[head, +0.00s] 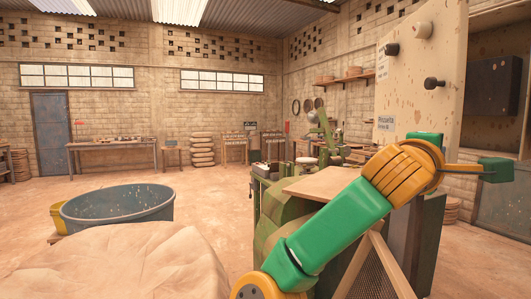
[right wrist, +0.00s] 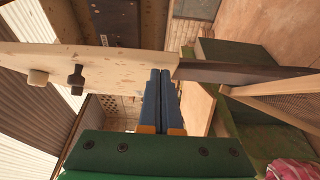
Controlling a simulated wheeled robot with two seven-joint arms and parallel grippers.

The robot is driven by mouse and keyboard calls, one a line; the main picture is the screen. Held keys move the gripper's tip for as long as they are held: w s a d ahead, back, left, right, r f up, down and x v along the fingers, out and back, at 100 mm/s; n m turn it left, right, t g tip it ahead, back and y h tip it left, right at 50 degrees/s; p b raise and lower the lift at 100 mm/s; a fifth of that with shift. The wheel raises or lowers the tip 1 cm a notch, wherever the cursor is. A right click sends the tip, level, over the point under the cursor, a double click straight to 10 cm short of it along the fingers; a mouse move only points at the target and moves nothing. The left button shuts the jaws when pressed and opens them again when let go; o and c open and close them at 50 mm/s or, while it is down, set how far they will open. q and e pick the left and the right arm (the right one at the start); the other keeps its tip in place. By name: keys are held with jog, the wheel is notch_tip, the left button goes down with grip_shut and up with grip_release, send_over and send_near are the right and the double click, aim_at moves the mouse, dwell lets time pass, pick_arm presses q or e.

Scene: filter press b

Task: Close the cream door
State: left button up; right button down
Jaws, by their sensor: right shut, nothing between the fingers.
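The cream door (head: 420,75) stands open at the right in the head view, a speckled upright panel with dark and pale knobs and a small label. The opening beside it shows a dark box (head: 495,85) inside. My right arm reaches up from the bottom to the door's lower part, and its fingers are hidden there. In the right wrist view, my right gripper (right wrist: 161,72) is shut and empty, its blue fingertips overlapping the edge of the cream door (right wrist: 120,62). I cannot tell whether they touch it. My left gripper is out of view.
A green machine with a pale wooden board (head: 318,184) stands below and left of the door. A large grey tub (head: 118,203) and a cloth-like pale mound (head: 120,265) are at the left. A workbench (head: 110,146) lines the back wall. The middle floor is open.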

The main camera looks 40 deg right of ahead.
jog(key=s+d+n+t, duration=0.3)
jog(key=s+d+t, duration=0.1)
jog(key=s+d, duration=0.7)
jog(key=d, duration=0.3)
jog(key=shift+s+t+y+p, duration=0.2)
jog(key=shift+t+y+p, duration=0.1)
jog(key=shift+t+p, duration=0.1)
